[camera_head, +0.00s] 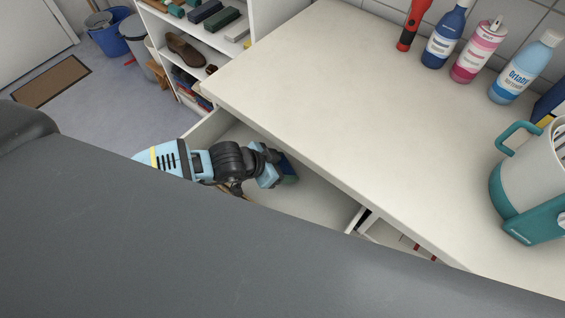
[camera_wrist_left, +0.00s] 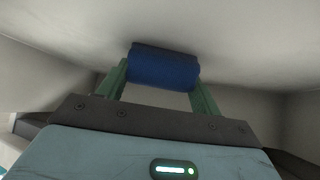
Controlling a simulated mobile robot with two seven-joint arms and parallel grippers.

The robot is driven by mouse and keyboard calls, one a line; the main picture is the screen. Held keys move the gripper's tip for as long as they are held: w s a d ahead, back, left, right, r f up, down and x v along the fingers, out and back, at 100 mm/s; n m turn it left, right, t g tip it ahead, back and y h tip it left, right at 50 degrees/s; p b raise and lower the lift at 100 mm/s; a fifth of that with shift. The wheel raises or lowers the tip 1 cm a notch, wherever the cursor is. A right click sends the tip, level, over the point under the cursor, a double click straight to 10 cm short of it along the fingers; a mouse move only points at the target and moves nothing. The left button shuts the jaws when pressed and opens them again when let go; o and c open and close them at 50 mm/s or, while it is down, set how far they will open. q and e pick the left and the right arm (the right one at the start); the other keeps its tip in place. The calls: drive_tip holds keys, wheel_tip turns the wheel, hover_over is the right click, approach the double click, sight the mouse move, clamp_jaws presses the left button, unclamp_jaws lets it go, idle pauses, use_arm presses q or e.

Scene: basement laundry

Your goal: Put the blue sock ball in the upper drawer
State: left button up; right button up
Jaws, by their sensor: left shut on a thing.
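The blue sock ball (camera_wrist_left: 165,68) shows in the left wrist view between the two green fingers of my left gripper (camera_wrist_left: 160,85), which is shut on it. In the head view my left gripper (camera_head: 285,172) reaches into the open upper drawer (camera_head: 312,197), below the countertop edge. Only a little of the sock ball (camera_head: 287,163) shows there, dark blue beside the fingers. The pale drawer floor and walls surround the gripper in the wrist view; I cannot tell whether the ball touches the floor. My right gripper is not in view.
The white countertop (camera_head: 350,90) overhangs the drawer's back. On it stand a red-and-black tool (camera_head: 411,25), several bottles, including a pink one (camera_head: 478,52), and a teal-and-white jug (camera_head: 530,185). A shelf with shoes (camera_head: 185,48) and a blue bucket (camera_head: 113,35) are behind at left.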

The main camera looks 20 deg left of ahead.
use_arm(q)
drive_tip(key=o, duration=1.1)
drive_tip(key=shift+f, duration=0.1)
drive_tip(key=shift+c, duration=0.2)
drive_tip(key=shift+w, duration=0.1)
drive_tip(key=shift+r, duration=0.35)
drive_tip(key=p+v, duration=0.1)
drive_tip(key=v, duration=1.1)
drive_tip(key=shift+f, duration=0.15)
